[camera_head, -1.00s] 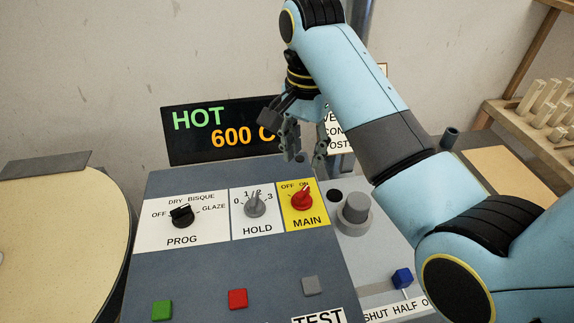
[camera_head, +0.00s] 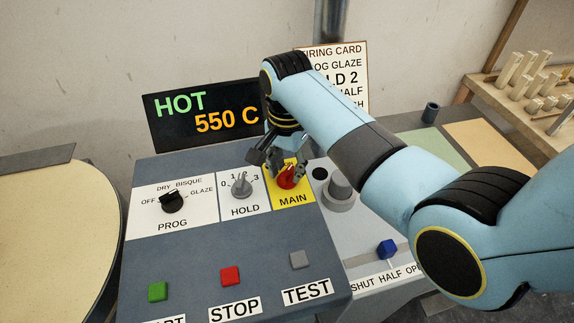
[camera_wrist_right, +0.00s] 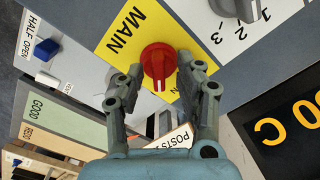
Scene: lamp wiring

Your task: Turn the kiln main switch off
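The main switch is a red knob (camera_head: 287,180) on a yellow plate (camera_head: 293,200) marked MAIN, at the panel's upper right. The knob (camera_wrist_right: 158,61) also shows in the wrist view. My right gripper (camera_head: 286,172) is over the knob from behind, its fingers spread to either side. In the wrist view, the right gripper (camera_wrist_right: 159,65) is open with the knob between its fingertips; I cannot tell whether they touch it. The OFF and ON marks are hidden in the head view. The left gripper is not in view.
The HOLD knob (camera_head: 241,186) sits close left of the main switch, and the PROG knob (camera_head: 171,202) farther left. A grey round knob (camera_head: 339,186) is close on the right. A display (camera_head: 203,114) reads HOT 550 C. Buttons, including a red one (camera_head: 231,276), line the panel's front.

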